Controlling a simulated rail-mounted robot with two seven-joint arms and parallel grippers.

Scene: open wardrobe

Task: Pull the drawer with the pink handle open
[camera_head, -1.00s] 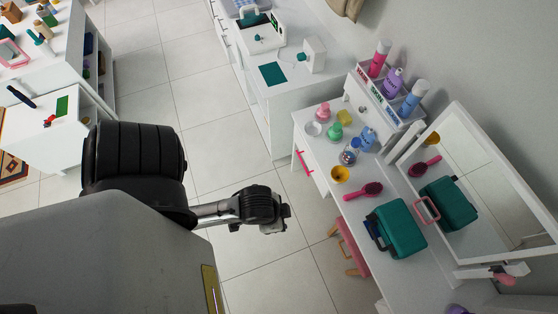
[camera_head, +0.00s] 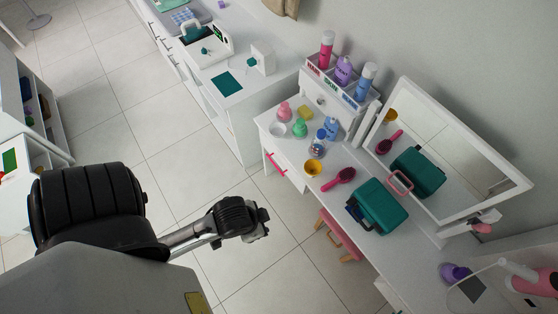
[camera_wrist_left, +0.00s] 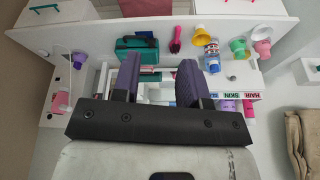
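The drawer (camera_head: 288,172) is in the left end of the white vanity and looks shut. Its pink bar handle (camera_head: 276,163) shows on the front in the head view. My left gripper (camera_head: 263,222) is over the floor in front of the vanity, below the handle in the picture and apart from it. In the left wrist view its two dark purple fingers (camera_wrist_left: 160,72) are spread with nothing between them. My right gripper is not in view.
The vanity top (camera_head: 325,200) holds bottles, cups, a pink hairbrush (camera_head: 338,179) and a teal case (camera_head: 378,206). A mirror (camera_head: 440,160) stands behind. A pink stool (camera_head: 340,236) is partly under the vanity. Clear tiled floor lies left of the vanity.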

